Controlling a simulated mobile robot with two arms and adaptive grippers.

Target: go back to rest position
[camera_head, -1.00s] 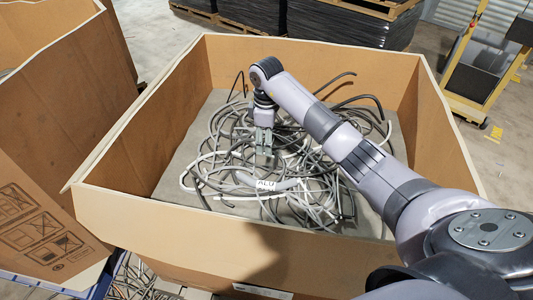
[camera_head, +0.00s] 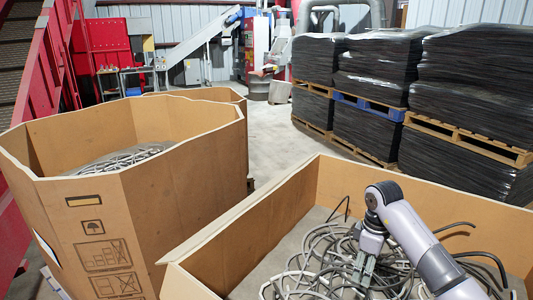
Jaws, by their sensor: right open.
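My right gripper (camera_head: 361,268) points down inside the near cardboard box (camera_head: 245,243), low over a tangle of grey, black and white cables (camera_head: 310,262). Its jaws are open, and I see no cable held between them. Whether the fingertips touch the cables I cannot tell. My right arm reaches in from the lower right. My left gripper is not in view.
A taller cardboard box (camera_head: 190,190) with cable scrap stands to the left. Black wrapped stacks (camera_head: 465,85) on pallets stand at the back right. Red machinery (camera_head: 98,45) and a workbench are at the back left. Grey floor (camera_head: 268,135) is clear in the middle.

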